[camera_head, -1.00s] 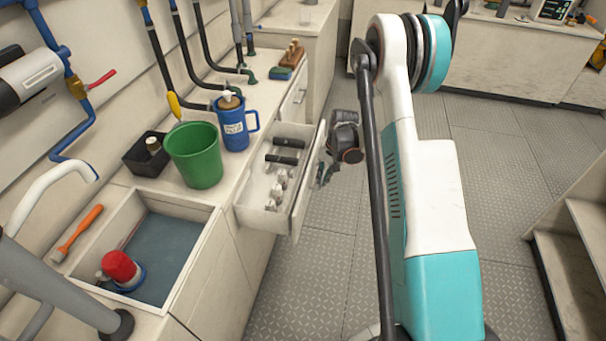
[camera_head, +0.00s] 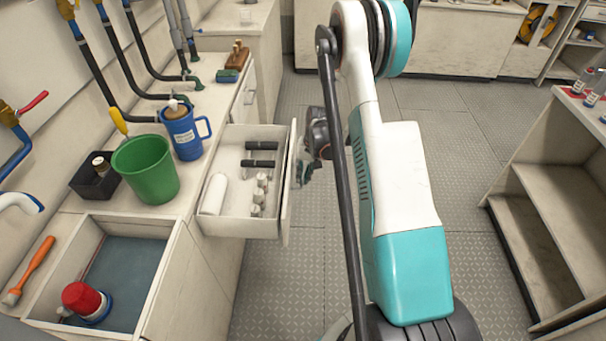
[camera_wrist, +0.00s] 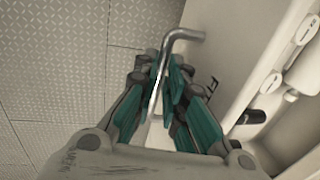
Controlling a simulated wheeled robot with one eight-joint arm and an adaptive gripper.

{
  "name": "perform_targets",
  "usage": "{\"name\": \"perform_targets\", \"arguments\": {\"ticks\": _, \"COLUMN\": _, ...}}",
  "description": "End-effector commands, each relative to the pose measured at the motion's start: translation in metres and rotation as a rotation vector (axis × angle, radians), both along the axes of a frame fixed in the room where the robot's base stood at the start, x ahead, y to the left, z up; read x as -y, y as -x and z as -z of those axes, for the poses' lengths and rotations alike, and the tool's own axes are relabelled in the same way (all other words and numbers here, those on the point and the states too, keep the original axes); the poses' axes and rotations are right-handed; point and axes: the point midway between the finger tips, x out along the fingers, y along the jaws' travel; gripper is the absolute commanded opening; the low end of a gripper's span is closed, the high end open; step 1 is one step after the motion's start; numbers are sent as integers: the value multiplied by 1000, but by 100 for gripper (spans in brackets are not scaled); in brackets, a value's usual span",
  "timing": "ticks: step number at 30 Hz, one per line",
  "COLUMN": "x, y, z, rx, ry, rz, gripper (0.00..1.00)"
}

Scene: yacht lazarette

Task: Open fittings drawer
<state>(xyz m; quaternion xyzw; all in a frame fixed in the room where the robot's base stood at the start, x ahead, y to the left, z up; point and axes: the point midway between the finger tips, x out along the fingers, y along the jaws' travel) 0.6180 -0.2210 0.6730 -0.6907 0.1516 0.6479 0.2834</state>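The fittings drawer (camera_head: 240,228) is pulled out from the counter, with its inside in plain sight in the head view. It holds two black-handled items (camera_head: 261,154), several small pale fittings (camera_head: 259,190) and a white cylinder (camera_head: 214,194). My gripper (camera_head: 303,168) is at the outer face of the drawer front, partly hidden behind my arm. In the wrist view, the bent metal handle (camera_wrist: 183,36) runs between the teal finger pads of my gripper (camera_wrist: 168,85), which look closed around it. The drawer front (camera_wrist: 228,55) is just right of the fingers.
A green bucket (camera_head: 147,170), a blue jug (camera_head: 184,134) and a black box (camera_head: 95,178) stand on the counter beside the drawer. A sink (camera_head: 115,252) is nearer. Open shelving (camera_head: 545,195) stands at right. The patterned floor (camera_head: 460,150) between is clear.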

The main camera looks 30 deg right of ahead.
Motion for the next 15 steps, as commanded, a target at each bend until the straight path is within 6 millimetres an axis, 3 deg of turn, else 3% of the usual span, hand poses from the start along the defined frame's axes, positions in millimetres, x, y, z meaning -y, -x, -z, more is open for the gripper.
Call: {"name": "perform_targets", "arguments": {"ticks": 15, "x": 1, "y": 0, "z": -7, "rx": 0, "ry": 0, "rz": 0, "gripper": 30}}
